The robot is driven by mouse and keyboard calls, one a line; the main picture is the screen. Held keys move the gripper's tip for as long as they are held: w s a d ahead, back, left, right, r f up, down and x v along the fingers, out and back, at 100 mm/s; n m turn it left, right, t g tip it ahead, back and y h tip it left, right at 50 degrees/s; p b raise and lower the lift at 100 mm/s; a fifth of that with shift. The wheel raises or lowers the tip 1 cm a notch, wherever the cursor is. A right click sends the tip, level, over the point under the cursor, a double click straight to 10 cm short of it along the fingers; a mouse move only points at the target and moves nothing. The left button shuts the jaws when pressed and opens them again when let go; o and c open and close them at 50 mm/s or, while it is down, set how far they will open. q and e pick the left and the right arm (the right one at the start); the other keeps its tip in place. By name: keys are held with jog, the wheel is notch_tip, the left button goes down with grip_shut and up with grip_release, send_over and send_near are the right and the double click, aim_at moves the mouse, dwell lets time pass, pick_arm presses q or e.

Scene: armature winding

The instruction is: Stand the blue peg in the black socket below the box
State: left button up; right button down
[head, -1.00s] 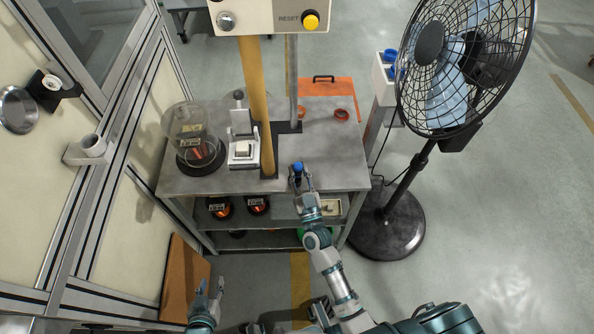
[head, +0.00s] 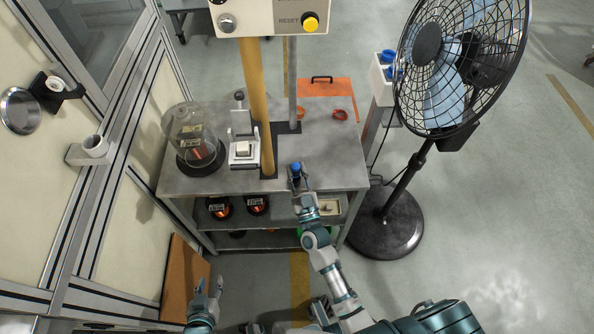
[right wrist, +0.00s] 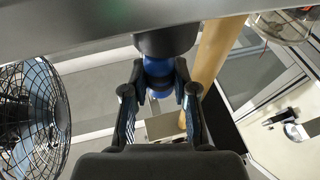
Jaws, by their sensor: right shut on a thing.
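The blue peg (head: 295,168) is held over the table's front edge in the head view. In the right wrist view the peg (right wrist: 158,68) stands between the two fingers. That view looks upside down, with the tabletop along its top. My right gripper (head: 295,183) is shut on the peg; its fingers also show in the right wrist view (right wrist: 156,92). The black socket (right wrist: 165,40) meets the peg's end in the right wrist view; I cannot tell how deep the peg sits. The box (head: 268,16) is above on posts. My left gripper (head: 209,289) is open and empty at the lower left.
The grey table (head: 335,172) carries a glass dome (head: 191,135), a small white press (head: 242,148) and orange rings (head: 340,115). A yellow post (head: 258,105) rises close to my right gripper. A fan (head: 450,70) stands on the right. Shelves are below the tabletop.

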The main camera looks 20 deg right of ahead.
jog(key=shift+a, duration=0.15)
jog(key=shift+f, duration=0.15)
jog(key=shift+f, duration=0.25)
jog(key=shift+a, duration=0.1)
dwell(1.0)
jog(key=shift+f, duration=0.2)
jog(key=shift+f, duration=0.5)
jog(key=shift+f+b, duration=0.3)
jog(key=shift+b, duration=0.15)
jog(key=c, duration=0.8)
grip_release()
